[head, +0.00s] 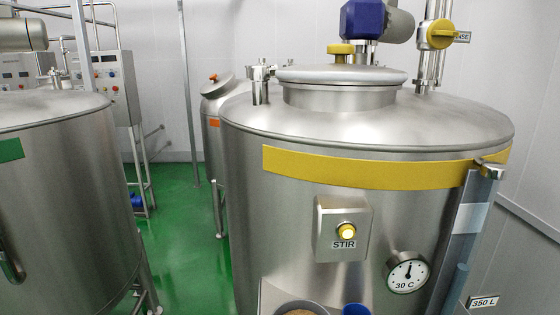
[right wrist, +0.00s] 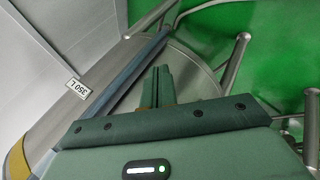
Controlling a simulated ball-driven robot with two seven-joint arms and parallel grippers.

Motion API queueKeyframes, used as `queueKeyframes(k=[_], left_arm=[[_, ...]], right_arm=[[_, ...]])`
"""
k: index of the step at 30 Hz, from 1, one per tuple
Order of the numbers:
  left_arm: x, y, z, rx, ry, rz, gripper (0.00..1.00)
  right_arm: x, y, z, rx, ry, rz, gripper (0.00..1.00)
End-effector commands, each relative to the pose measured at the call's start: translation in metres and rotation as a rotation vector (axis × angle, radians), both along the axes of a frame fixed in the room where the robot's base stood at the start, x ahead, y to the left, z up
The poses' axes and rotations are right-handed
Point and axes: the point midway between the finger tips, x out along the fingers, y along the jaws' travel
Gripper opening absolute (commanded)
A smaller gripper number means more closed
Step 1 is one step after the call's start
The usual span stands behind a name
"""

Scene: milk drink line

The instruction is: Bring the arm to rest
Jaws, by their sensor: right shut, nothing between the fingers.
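My right gripper (right wrist: 158,72) shows in the right wrist view, its green fingers together with nothing between them. The gripper points along the lower side of the steel tank, which carries the 350 L label (right wrist: 76,88). I cannot tell how far the fingers are from the tank wall. Neither gripper shows in the head view, and my left gripper is in neither view.
The large steel tank (head: 290,220) with a yellow band, STIR button (head: 346,231) and 30 C dial (head: 406,272) stands close in front. A round rim and a blue item (head: 356,310) show at the bottom edge. Another tank (head: 60,200) stands left; green floor (head: 185,235) lies between.

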Motion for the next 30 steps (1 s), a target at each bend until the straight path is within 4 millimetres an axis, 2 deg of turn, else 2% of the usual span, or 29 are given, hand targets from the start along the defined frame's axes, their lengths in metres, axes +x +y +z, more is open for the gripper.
queueKeyframes(k=[1, 5, 6, 8, 11, 14, 15, 18, 19, 21, 25, 27, 30], left_arm=[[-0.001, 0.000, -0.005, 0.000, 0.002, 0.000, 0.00], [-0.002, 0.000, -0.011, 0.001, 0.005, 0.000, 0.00], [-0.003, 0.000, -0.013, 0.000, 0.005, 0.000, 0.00], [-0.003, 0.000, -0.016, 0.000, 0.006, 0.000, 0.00], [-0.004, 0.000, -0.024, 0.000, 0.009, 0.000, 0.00], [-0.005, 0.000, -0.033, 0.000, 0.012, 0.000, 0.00], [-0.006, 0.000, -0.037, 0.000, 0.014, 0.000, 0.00], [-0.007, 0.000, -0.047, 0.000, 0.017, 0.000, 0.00], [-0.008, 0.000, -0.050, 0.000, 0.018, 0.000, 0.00], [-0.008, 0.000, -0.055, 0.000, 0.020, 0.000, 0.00], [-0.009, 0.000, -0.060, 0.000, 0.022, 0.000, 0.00], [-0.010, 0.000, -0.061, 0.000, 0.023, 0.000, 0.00], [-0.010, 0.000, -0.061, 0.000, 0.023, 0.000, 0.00]], right_arm=[[0.002, 0.003, -0.025, 0.016, 0.020, 0.006, 0.00], [0.002, 0.014, -0.083, 0.071, 0.067, 0.016, 0.00], [0.001, 0.017, -0.103, 0.090, 0.084, 0.017, 0.00], [-0.003, 0.023, -0.135, 0.121, 0.112, 0.017, 0.00], [-0.017, 0.032, -0.196, 0.183, 0.164, 0.009, 0.00], [-0.047, 0.041, -0.272, 0.258, 0.232, -0.018, 0.00], [-0.064, 0.044, -0.304, 0.292, 0.263, -0.036, 0.00], [-0.116, 0.048, -0.372, 0.368, 0.332, -0.096, 0.00], [-0.132, 0.048, -0.388, 0.386, 0.350, -0.116, 0.00], [-0.167, 0.047, -0.416, 0.420, 0.384, -0.162, 0.00], [-0.216, 0.043, -0.445, 0.455, 0.425, -0.233, 0.00], [-0.228, 0.041, -0.450, 0.462, 0.432, -0.250, 0.00], [-0.228, 0.041, -0.450, 0.462, 0.432, -0.250, 0.00]])
